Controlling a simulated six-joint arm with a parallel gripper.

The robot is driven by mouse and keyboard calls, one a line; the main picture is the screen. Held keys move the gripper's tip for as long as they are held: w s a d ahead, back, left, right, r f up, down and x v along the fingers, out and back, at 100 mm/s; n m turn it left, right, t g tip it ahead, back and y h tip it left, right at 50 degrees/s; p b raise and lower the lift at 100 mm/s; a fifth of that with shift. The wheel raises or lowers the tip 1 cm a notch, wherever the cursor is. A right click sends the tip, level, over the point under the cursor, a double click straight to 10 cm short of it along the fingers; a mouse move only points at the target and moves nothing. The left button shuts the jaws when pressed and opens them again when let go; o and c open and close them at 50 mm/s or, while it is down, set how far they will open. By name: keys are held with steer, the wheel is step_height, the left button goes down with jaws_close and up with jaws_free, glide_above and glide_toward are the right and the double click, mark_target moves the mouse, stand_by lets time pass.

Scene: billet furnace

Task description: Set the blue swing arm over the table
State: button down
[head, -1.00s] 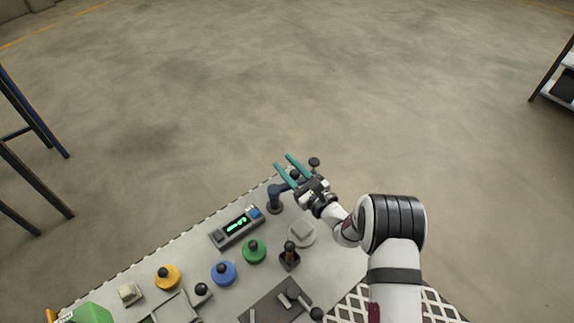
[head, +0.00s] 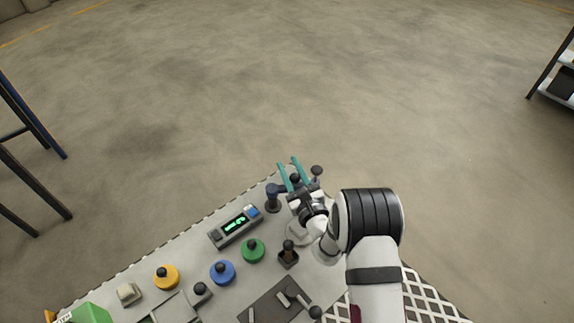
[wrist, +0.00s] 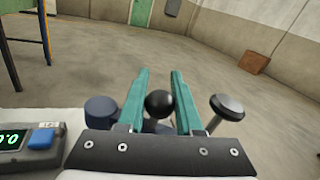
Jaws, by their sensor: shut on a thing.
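The blue swing arm has a dark blue post (head: 272,197) at the table's far edge, seen at left in the wrist view (wrist: 101,110). A black ball knob (wrist: 159,103) sits between my teal fingers, with a bit of dark blue below it. My gripper (head: 291,162) is shut on this knob, at the far corner of the table (head: 185,240). It also shows in the wrist view (wrist: 159,80). The arm's bar is mostly hidden behind my gripper, so its exact direction is unclear.
A black-capped pin (head: 317,170) stands close right of my fingers. Open floor lies beyond the table.

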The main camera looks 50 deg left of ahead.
steer(key=shift+s+d+m+t+h, duration=0.1)
steer(key=shift+d+m+t+h, duration=0.25)
steer(key=shift+m+t+h, duration=0.4)
steer(key=shift+d+m+t+h, duration=0.3)
steer(key=shift+m+t, duration=0.25)
steer(key=shift+t, duration=0.5)
steer(key=c, duration=0.9)
jaws_free()
steer(key=shift+o, duration=0.2)
